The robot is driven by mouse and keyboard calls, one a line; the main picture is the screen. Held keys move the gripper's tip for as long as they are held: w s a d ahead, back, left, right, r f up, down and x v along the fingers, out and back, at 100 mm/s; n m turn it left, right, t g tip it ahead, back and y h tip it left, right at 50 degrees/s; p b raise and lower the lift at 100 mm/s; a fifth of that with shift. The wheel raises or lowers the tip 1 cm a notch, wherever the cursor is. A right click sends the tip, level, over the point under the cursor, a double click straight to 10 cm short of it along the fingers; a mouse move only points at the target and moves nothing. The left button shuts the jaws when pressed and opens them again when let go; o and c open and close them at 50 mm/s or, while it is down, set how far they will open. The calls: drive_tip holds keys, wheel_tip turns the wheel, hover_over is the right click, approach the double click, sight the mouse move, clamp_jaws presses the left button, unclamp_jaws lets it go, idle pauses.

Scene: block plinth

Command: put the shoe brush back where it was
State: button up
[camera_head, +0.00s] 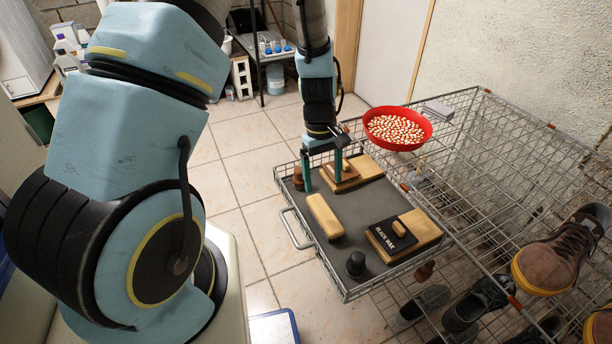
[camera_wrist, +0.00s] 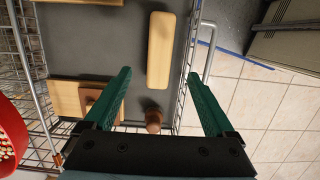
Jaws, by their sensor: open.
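A pale wooden oblong with rounded ends (camera_head: 325,216), which looks like the shoe brush, lies on the grey floor of the wire tray (camera_head: 338,270); no bristles show. It also shows in the wrist view (camera_wrist: 161,50), beyond my fingertips and roughly in line with the gap between them. My gripper (camera_head: 323,179) is open and empty above the back left part of the tray. In the wrist view my gripper's green fingers (camera_wrist: 158,75) are spread wide. A brown wooden peg (camera_wrist: 153,119) shows between them, below finger height.
A wooden block (camera_head: 368,168) with a smaller brown piece stands at the tray's back. Another block (camera_head: 418,238) bears a black card reading "BLACK WAX" and a pale knob. A red bowl (camera_head: 397,128) and shoes (camera_head: 565,250) are on the rack.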

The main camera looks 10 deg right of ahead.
drive_tip(key=w+a+r+m+t, duration=0.15)
drive_tip(key=w+a+r, duration=0.25)
drive_tip(key=a+r, duration=0.85)
drive_tip(key=s+a+r+m+t, duration=0.1)
drive_tip(key=s+a+r, duration=0.1)
drive_tip(key=a, duration=0.4)
drive_tip(key=s+a+r+m+t, duration=0.1)
drive_tip(key=s+a+r, duration=0.1)
drive_tip(key=a+r, duration=0.2)
drive_tip(key=shift+s+a+r, duration=0.3)
drive_tip(key=shift+s+a, duration=0.05)
drive_tip(key=shift+a, duration=0.9)
wheel_tip(320, 180, up, 4)
drive_tip(key=p, duration=0.3)
drive_tip(key=shift+f, duration=0.25)
drive_tip(key=shift+c, duration=0.2)
